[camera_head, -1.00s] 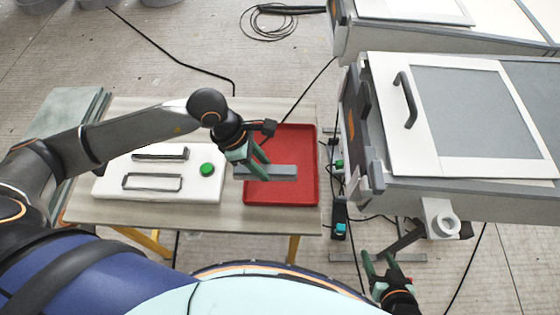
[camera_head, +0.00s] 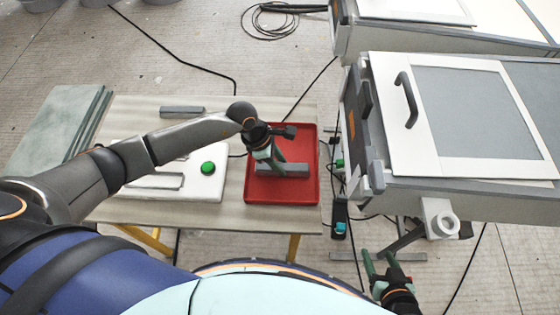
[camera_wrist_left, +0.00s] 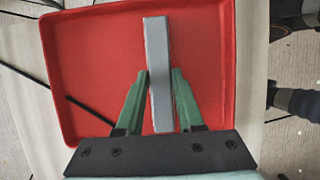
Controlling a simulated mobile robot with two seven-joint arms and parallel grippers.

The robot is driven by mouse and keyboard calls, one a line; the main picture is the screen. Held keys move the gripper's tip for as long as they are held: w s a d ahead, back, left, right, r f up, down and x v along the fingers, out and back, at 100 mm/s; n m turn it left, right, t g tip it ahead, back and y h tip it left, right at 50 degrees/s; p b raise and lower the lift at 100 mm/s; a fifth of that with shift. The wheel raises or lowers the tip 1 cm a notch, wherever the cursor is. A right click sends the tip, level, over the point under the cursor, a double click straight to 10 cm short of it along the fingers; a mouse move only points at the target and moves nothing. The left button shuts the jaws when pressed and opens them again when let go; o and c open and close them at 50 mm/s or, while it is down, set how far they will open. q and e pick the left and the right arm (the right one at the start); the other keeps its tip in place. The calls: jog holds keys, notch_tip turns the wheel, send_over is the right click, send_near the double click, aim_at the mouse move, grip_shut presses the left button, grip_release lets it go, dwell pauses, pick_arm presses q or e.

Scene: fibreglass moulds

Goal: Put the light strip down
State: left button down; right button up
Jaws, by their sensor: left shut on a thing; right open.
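The light strip, a light grey bar (camera_head: 292,171), is held over the red tray (camera_head: 308,140), lying crosswise within its outline. My left gripper (camera_head: 274,166) is shut on it from above. In the left wrist view the strip (camera_wrist_left: 157,45) stands between the two green fingers (camera_wrist_left: 160,72), with the tray floor behind it. I cannot tell whether the strip touches the tray floor. My right gripper (camera_head: 379,265) is open and empty, low at the bottom right, away from the table.
A white box (camera_head: 206,180) with a green button stands left of the tray on the table (camera_head: 230,211). Another grey bar (camera_head: 182,112) lies at the table's back. Grey-green sheets (camera_head: 55,125) are at the left. A grey machine (camera_head: 455,190) with a white lid stands at the right.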

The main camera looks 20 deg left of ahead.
pick_arm(q)
jog(key=shift+f, duration=0.1)
jog(key=c, duration=0.5)
grip_release()
jog(key=shift+c, duration=0.2)
jog(key=shift+r, duration=0.25)
jog(key=v, duration=1.1)
jog(key=shift+a+r, duration=0.25)
jog(key=shift+r, duration=0.1)
jog(key=shift+s, duration=0.1)
